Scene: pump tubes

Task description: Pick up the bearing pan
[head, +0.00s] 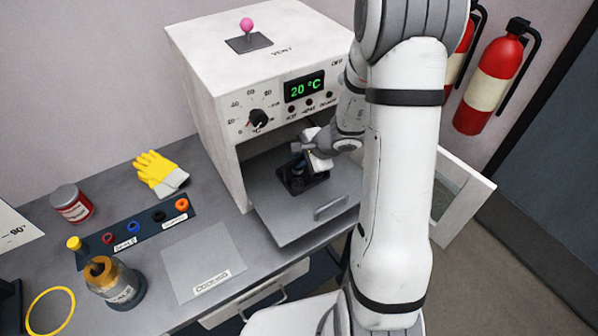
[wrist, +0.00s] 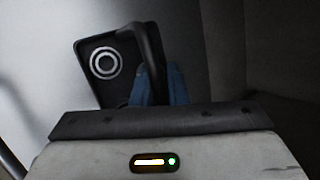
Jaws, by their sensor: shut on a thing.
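The bearing pan (head: 293,187) is a small black pan at the oven's open front, over the grey shelf. I cannot tell whether it rests on the shelf or is slightly above it. In the wrist view the pan (wrist: 92,82) shows a pale bearing ring (wrist: 104,63) and a dark upright handle (wrist: 150,42). My gripper (wrist: 160,84) has its blue fingers shut on that handle. In the head view my gripper (head: 299,152) is above the pan, and part of the pan is hidden behind it.
The white oven (head: 215,110) reads 20 °C; its door (head: 465,190) stands open to the right. The pulled-out shelf (head: 288,222) has a handle in front. Left on the bench are a COOLING mat (head: 195,255), a rack of coloured rings (head: 130,240), gloves (head: 158,172) and a bottle (head: 118,285).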

